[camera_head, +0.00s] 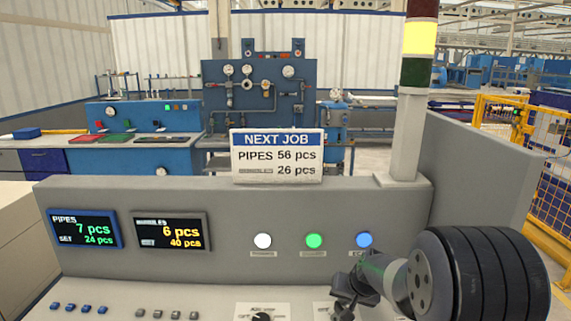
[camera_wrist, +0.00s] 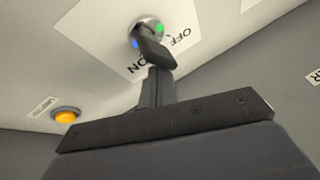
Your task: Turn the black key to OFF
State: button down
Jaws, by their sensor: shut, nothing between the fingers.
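In the wrist view, a black key (camera_wrist: 156,50) stands out from a round metal lock on a white label (camera_wrist: 110,35) printed with OFF and ON. Green and blue glints show on the lock. My gripper (camera_wrist: 157,78) is shut and empty, its fingertips pointing at the key, close to its near end. I cannot tell whether they touch. In the head view, my gripper (camera_head: 344,295) is low at the right, over the front of the console, in front of a partly hidden white label (camera_head: 322,311). Which way the key points is unclear.
A black knob (camera_head: 262,317) on another label is cut off by the bottom edge. White, green and blue lamps (camera_head: 314,241) sit on the upright panel beside two displays (camera_head: 83,229). A yellow button (camera_wrist: 66,116) shows at the left in the wrist view.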

jog(key=shift+a, duration=0.3)
jog(key=shift+s+d+f, duration=0.1)
jog(key=shift+d, duration=0.05)
jog(key=shift+s+d+b, duration=0.1)
jog(key=shift+d+b, duration=0.1)
jog(key=shift+b, duration=0.2)
notch_tip(320, 180, up, 7)
jog(key=p, duration=0.4)
jog(key=shift+p, duration=0.4)
notch_tip(320, 180, down, 7)
jog(key=b, duration=0.5)
jog(key=shift+a+p, duration=0.35)
jog(key=shift+p, duration=0.15)
jog(key=shift+w, duration=0.2)
